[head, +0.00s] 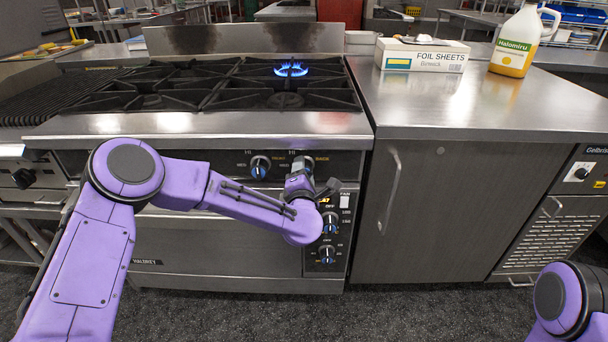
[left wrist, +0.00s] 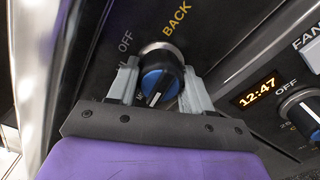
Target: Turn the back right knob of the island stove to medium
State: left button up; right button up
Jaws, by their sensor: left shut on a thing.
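The stove's back right knob (left wrist: 168,78) is blue and black with a silver base, beside the labels BACK and OFF in the left wrist view. Its white pointer mark faces down in that picture, away from OFF. My left gripper (left wrist: 158,88) has one finger on each side of this knob and is shut on it. In the head view my left gripper (head: 300,184) is at the stove's front panel and hides most of the knob. A blue flame (head: 291,69) burns at the back right burner. My right gripper is out of view.
Another blue knob (head: 260,167) sits left of my gripper. Oven knobs (head: 329,223) and a clock display (left wrist: 254,93) are close on the right. A foil box (head: 422,56) and a yellow jug (head: 516,42) stand on the steel counter (head: 450,105).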

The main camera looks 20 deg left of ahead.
pick_arm(q)
jog(key=shift+a+f, duration=0.2)
jog(key=o, duration=1)
jog(key=shift+s+a, duration=0.1)
jog(key=shift+a, duration=0.05)
jog(key=shift+o, duration=0.2)
jog(key=shift+d, duration=0.25)
jog(key=shift+s+d+r, duration=0.1)
jog(key=shift+s+d, duration=0.05)
jog(key=shift+s, duration=0.05)
jog(key=v, duration=1)
jog(key=shift+b, duration=0.3)
